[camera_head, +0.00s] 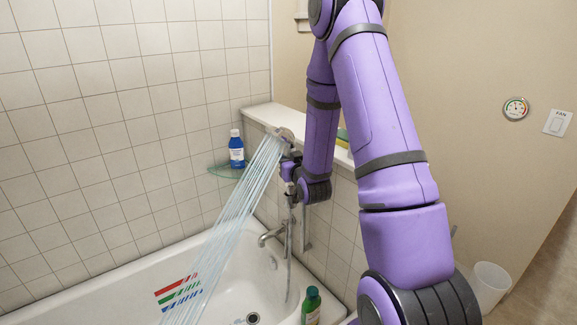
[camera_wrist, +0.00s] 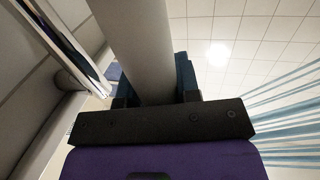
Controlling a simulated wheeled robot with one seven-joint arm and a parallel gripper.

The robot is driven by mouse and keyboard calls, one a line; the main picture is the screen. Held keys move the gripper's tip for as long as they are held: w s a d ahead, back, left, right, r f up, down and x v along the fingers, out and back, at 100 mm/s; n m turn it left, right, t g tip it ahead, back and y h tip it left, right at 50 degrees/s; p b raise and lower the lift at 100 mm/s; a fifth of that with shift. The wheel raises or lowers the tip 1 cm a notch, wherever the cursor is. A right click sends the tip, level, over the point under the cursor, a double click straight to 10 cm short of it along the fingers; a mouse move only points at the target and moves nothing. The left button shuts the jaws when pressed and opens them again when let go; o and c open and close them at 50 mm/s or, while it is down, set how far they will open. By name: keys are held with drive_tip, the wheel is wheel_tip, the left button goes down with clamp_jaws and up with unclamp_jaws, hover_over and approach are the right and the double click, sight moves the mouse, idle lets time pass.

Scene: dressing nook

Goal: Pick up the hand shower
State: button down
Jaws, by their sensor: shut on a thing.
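The hand shower (camera_head: 284,134) is at the tub's far right corner, its head up and tilted left, with blue-white water streaming down into the tub. My gripper (camera_head: 289,166) is shut on its handle, just below the head. In the wrist view the pale grey handle (camera_wrist: 140,45) runs between the dark fingers of my gripper (camera_wrist: 150,90). The hose (camera_head: 289,235) hangs down from the handle past the faucet. A shiny rail (camera_wrist: 62,40) stands left of the handle in the wrist view. I cannot tell whether the hand shower still touches its holder.
A blue bottle (camera_head: 236,150) stands on a glass corner shelf (camera_head: 222,171), left of the spray. The faucet (camera_head: 270,235) juts out below my gripper. A ledge (camera_head: 262,112) runs behind my arm.

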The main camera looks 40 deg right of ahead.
wheel_tip(320, 180, up, 7)
idle(0.5)
drive_tip(key=shift+f, duration=0.15)
drive_tip(key=shift+d+f, duration=0.1)
drive_tip(key=shift+f, duration=0.9)
drive_tip(key=shift+r, duration=0.1)
